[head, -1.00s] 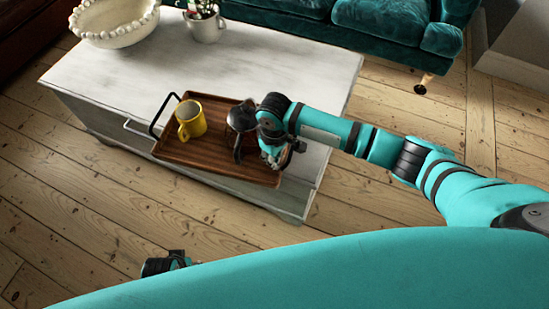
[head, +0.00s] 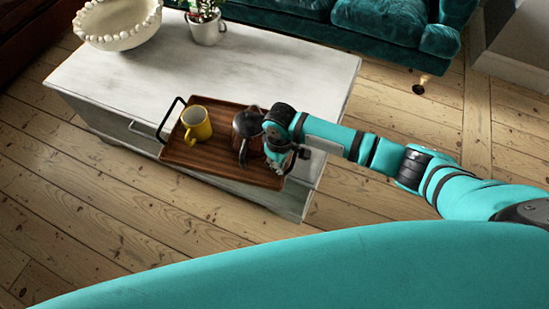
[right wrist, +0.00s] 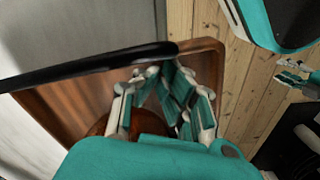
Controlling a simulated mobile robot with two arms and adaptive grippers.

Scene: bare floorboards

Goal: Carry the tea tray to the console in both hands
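The brown wooden tea tray (head: 222,172) lies at the front edge of a whitewashed table, partly overhanging it. Its black left handle (head: 170,118) stands up free. A yellow mug (head: 194,127) and a dark metal pot (head: 246,124) stand upright on it. My right gripper (head: 279,163) is at the tray's right end, beside the pot, and hides that end's handle. In the right wrist view its fingers (right wrist: 160,70) angle together below a black bar, over the tray; I cannot tell whether they grip anything. My left gripper is out of the head view; small fingers in the right wrist view (right wrist: 297,78) may be its own.
The whitewashed table (head: 300,75) also bears a cream beaded bowl (head: 118,32) and a potted plant (head: 206,30) at the back. A teal sofa (head: 385,20) stands behind. Bare floorboards (head: 90,220) are clear at the left and front.

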